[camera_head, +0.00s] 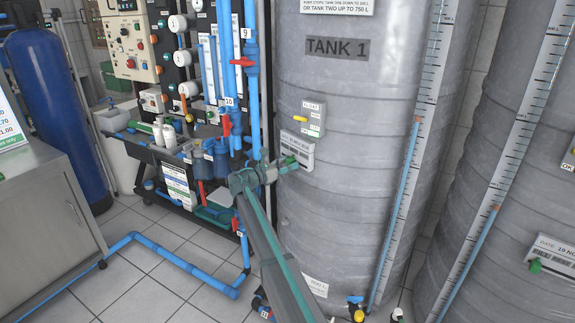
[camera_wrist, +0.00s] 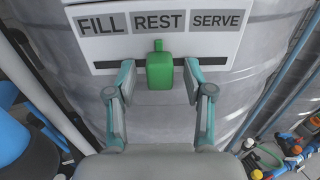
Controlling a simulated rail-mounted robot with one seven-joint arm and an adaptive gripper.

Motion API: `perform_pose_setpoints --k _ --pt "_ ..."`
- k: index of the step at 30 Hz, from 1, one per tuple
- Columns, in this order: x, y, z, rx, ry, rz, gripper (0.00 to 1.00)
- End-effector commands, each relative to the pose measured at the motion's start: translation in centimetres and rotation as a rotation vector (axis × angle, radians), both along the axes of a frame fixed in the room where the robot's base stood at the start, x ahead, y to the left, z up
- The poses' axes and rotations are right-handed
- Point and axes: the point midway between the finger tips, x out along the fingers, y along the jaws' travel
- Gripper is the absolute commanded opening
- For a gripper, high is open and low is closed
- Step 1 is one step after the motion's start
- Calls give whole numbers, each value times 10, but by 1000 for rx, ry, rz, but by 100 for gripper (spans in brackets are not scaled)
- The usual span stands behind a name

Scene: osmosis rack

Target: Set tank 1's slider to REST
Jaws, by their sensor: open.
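Tank 1 (camera_head: 340,90) is a large grey ribbed tank with a "TANK 1" label. Its white slider plate (camera_wrist: 110,45) reads FILL, REST and SERVE from left to right, above a dark horizontal slot. The green slider (camera_wrist: 160,72) sits in this slot with its narrow top tab below the word REST. My gripper (camera_wrist: 157,82) is open, one finger on each side of the slider, with visible gaps on both sides. In the head view my gripper (camera_head: 283,167) is at the plate (camera_head: 299,150) and hides part of it.
A small float box (camera_head: 312,118) with a yellow lever is above the plate. A pipe panel (camera_head: 205,90) with blue pipes and red valves stands close at left. A second tank (camera_head: 500,190) is at right. Blue floor pipes (camera_head: 185,270) run at lower left.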

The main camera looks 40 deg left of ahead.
Motion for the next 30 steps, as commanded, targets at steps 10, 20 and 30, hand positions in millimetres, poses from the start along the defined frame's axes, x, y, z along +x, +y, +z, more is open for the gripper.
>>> perform_pose_setpoints --k 10,20,30 --pt "-43 7 0 0 0 3 52" --pt "-100 18 0 0 0 2 52" --pt "-118 22 0 0 0 0 52"
